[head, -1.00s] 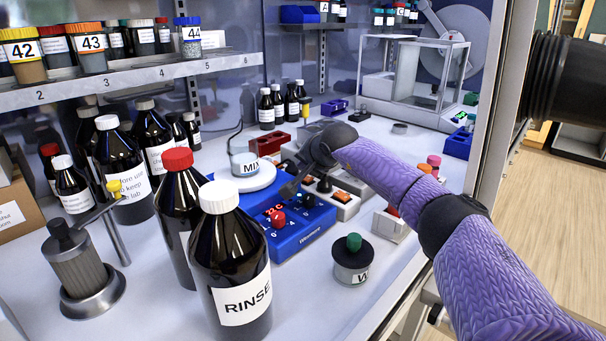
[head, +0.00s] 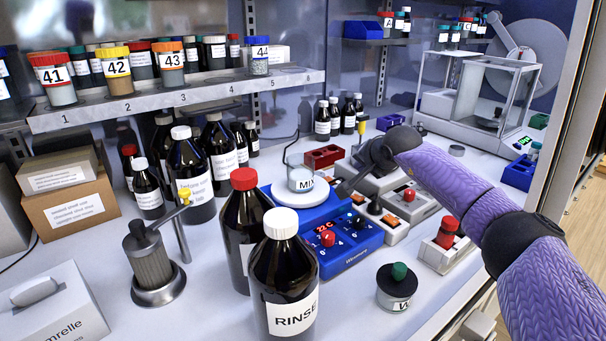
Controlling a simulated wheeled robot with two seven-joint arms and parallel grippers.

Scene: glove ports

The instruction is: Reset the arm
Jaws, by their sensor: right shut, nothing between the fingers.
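My right arm, in a purple sleeve, comes in from the right. Its dark gripper (head: 345,190) is shut and empty. The hotplate has a red knob (head: 327,239) and a lit red display. My left gripper is not in view.
The RINSE bottle (head: 283,280) and a red-capped dark bottle (head: 243,225) stand in front of the hotplate. A small green-knobbed pot (head: 397,287) is at front right. A shelf (head: 180,97) with numbered jars is at back left. A glass-walled balance (head: 490,95) is at back right.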

